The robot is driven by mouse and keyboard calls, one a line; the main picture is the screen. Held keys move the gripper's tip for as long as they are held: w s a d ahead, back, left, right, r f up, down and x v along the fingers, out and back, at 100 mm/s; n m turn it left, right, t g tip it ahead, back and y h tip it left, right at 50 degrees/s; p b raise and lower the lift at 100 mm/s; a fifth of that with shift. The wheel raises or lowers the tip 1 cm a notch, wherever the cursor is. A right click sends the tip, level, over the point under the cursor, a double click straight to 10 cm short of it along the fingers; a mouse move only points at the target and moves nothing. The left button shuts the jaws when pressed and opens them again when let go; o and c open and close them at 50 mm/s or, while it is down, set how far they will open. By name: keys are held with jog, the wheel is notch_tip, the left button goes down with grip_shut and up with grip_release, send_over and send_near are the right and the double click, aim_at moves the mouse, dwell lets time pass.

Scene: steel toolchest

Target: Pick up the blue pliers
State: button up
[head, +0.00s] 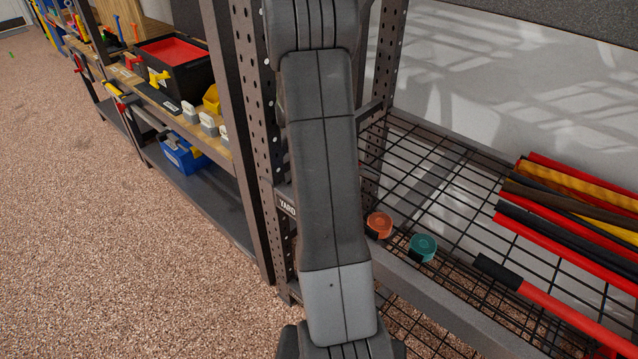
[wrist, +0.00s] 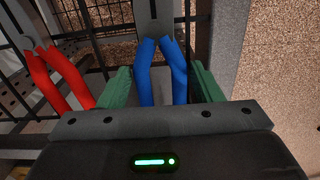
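The blue pliers (wrist: 146,75) show in the wrist view with their two blue handles toward me and a grey head at the top of the picture. My gripper (wrist: 164,85) has its two green fingers apart, one on each side of the blue handles. Gaps show between the fingers and the handles, wider on the left. The handles' near ends are hidden behind the gripper body. In the head view my arm fills the middle, and the gripper and pliers are out of sight.
Red-handled pliers (wrist: 60,78) are just left of my left finger. A grey post (wrist: 228,45) stands close on the right. In the head view, a wire shelf (head: 455,190) holds orange and teal tape rolls (head: 423,247) and long red tools. Open gravel floor (head: 90,240) lies left.

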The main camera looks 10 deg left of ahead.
jog(key=c, duration=0.7)
jog(key=shift+o, duration=0.2)
jog(key=shift+r, duration=0.1)
jog(key=shift+r, duration=0.45)
jog(key=shift+s+r, duration=0.15)
jog(key=shift+s, duration=0.05)
jog(key=s, duration=0.2)
jog(key=s+d, duration=0.1)
jog(key=s, duration=0.1)
jog(key=shift+s, duration=0.35)
jog(key=s+a+f, duration=0.2)
jog(key=s+a, duration=0.6)
jog(key=s, duration=0.5)
jog(key=shift+s+a, duration=0.15)
jog(key=shift+a, duration=0.2)
